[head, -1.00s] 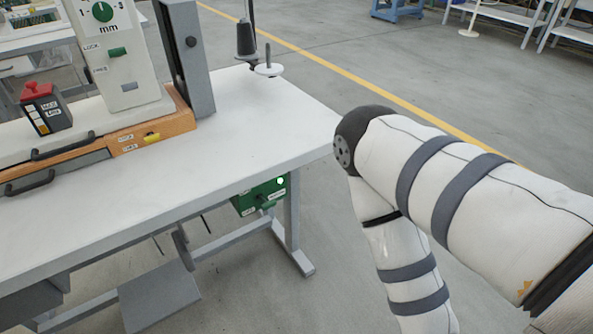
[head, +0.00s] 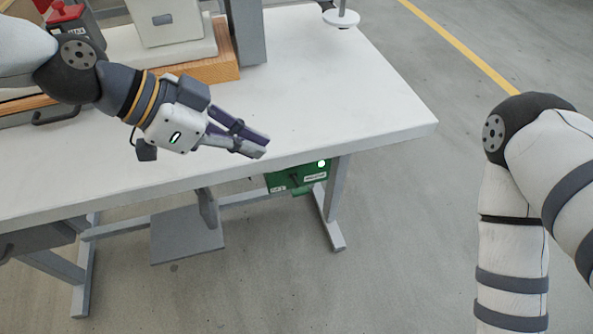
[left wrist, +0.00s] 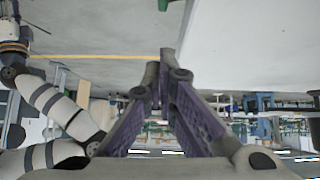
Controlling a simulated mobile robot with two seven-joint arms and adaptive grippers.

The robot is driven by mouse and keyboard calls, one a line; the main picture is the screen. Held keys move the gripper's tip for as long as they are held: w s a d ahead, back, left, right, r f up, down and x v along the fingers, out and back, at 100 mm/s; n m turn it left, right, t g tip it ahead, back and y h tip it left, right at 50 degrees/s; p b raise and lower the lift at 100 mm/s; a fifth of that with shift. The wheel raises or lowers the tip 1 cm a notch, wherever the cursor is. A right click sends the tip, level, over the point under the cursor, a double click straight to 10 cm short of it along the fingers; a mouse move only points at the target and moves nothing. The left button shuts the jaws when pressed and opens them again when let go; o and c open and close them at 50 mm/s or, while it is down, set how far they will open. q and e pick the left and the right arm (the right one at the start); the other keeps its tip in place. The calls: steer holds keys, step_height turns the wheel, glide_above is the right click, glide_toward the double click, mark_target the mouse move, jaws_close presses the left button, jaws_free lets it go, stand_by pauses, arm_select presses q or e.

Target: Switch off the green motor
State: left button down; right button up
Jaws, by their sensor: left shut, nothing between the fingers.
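The green motor (head: 298,177) hangs under the table near its right end in the head view. A lit white-green light shows at its top right, and the table edge hides its top. A small green piece (left wrist: 163,4) at the top edge of the left wrist view may be the same motor. My left gripper (head: 258,149) is shut and empty, over the table top near its front edge, up and left of the motor in the picture. Its fingers (left wrist: 162,75) meet in the left wrist view. My right gripper seems partly visible at that view's left edge; its fingers are unclear.
The white table (head: 370,110) fills the middle, its front edge above the motor. Table legs (head: 333,210) and a grey pedal plate (head: 187,240) are below. The press (head: 170,25) and a red-topped box (head: 68,18) stand behind. Floor right of the table is clear up to my right arm.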

arm_select(q)
steer(key=b, duration=0.2)
glide_above(297, 192)
step_height(297, 192, down, 7)
steer(key=shift+a+f, duration=0.15)
steer(key=shift+f, duration=1.9)
arm_select(e)
steer(key=shift+s+f+g, duration=0.4)
steer(key=shift+s+f, duration=0.65)
steer(key=shift+f, duration=0.15)
